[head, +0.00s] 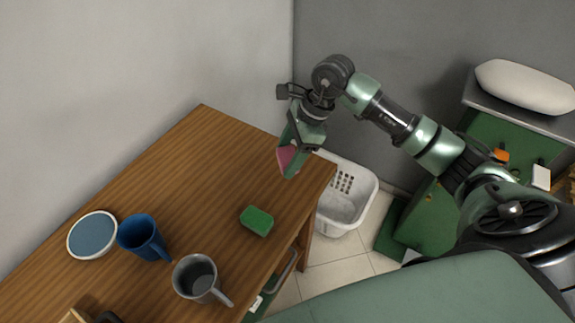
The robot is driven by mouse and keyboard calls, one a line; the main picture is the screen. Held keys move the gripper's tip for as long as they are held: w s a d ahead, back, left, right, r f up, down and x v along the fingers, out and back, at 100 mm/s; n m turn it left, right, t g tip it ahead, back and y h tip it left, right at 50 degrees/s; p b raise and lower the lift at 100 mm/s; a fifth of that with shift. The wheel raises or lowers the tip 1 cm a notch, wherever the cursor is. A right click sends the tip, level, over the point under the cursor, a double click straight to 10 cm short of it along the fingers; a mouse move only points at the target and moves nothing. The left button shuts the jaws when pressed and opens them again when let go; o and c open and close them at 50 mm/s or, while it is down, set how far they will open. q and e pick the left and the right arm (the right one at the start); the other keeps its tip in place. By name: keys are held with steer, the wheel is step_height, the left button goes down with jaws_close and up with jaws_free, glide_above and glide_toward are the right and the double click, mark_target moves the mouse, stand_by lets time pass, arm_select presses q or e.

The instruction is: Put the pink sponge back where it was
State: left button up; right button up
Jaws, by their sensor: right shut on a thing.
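My right gripper (294,160) reaches in from the right and hangs over the far right part of the wooden table (190,160). It is shut on the pink sponge (286,159), which is partly hidden by the fingers. I cannot tell whether the sponge touches the table top. A green sponge (257,221) lies on the table, nearer to me than the gripper. My left gripper is not in view.
A blue mug (143,237), a grey mug (196,278) and a blue-topped round dish (93,236) stand at the table's left and front. A white basket (347,205) stands on the floor beyond the right edge. The table's far middle is clear.

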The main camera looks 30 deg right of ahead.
steer(key=shift+f, duration=0.6)
step_height(320, 180, down, 3)
steer(key=shift+f+p, duration=0.2)
steer(key=shift+p, duration=0.25)
steer(key=shift+f, duration=0.25)
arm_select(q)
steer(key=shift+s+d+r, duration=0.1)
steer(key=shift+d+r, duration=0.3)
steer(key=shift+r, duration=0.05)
arm_select(e)
steer(key=shift+f, duration=0.1)
steer(key=shift+f+b, duration=0.15)
steer(key=shift+b, duration=0.15)
steer(key=o, duration=1.2)
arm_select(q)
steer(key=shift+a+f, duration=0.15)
arm_select(e)
steer(key=shift+r, duration=0.2)
